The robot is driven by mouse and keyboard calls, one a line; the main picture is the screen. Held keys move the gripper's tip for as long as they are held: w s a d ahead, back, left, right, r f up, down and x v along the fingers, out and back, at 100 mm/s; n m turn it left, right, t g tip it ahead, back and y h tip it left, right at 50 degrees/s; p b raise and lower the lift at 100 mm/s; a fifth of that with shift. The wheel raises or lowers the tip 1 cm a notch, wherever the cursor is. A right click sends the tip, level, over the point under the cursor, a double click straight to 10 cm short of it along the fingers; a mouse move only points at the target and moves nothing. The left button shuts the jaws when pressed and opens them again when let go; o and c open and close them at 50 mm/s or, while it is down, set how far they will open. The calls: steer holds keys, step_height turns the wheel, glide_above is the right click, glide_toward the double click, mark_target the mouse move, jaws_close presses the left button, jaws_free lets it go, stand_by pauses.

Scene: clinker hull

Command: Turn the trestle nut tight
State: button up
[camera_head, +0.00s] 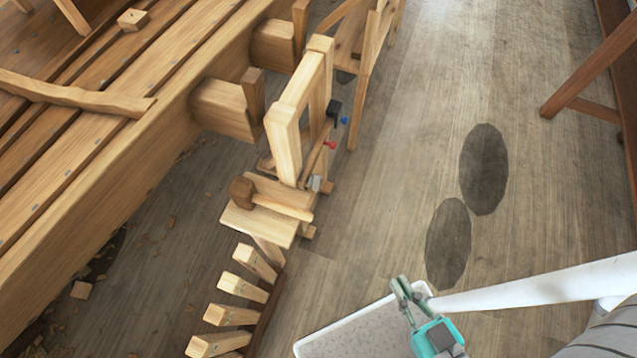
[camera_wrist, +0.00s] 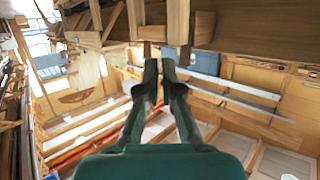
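My gripper (camera_head: 402,283) is at the lower middle of the head view, above a pale speckled tray-like surface and well apart from the wooden frame. In the wrist view its two dark fingers (camera_wrist: 160,66) run close together with nothing seen between them; it looks shut and empty. An upright wooden frame (camera_head: 285,148) stands beside the hull, with a small red knob (camera_head: 330,144), a blue knob (camera_head: 344,120) and a grey metal piece (camera_head: 315,183) near it. I cannot tell which part, if any, is the trestle nut.
The planked hull (camera_head: 95,160) fills the left. A mallet (camera_head: 242,190) lies on a small wooden bench top (camera_head: 262,222), with several wooden blocks below it. The pale tray-like surface (camera_head: 350,333) is under my gripper. Open floor (camera_head: 400,170) lies right of the frame; a brown trestle leg (camera_head: 585,75) stands far right.

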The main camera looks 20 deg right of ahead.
steer(key=o, duration=0.4)
steer(key=shift+w+f, duration=0.15)
steer(key=shift+w, duration=0.05)
steer(key=shift+o, duration=0.2)
steer(key=w+f+n+t, duration=0.4)
steer(key=w+f+n, duration=0.3)
steer(key=w+n, duration=0.2)
steer(key=shift+a+f+n, duration=0.25)
steer(key=shift+n, duration=0.45)
steer(key=n+g+y, duration=0.6)
steer(key=n+y, duration=0.7)
steer(key=n, duration=1.5)
glide_toward(314, 182)
steer(key=x, duration=0.8)
steer(key=shift+w+d, duration=0.15)
steer(key=shift+d, duration=0.1)
steer(key=shift+f, duration=0.15)
jaws_close()
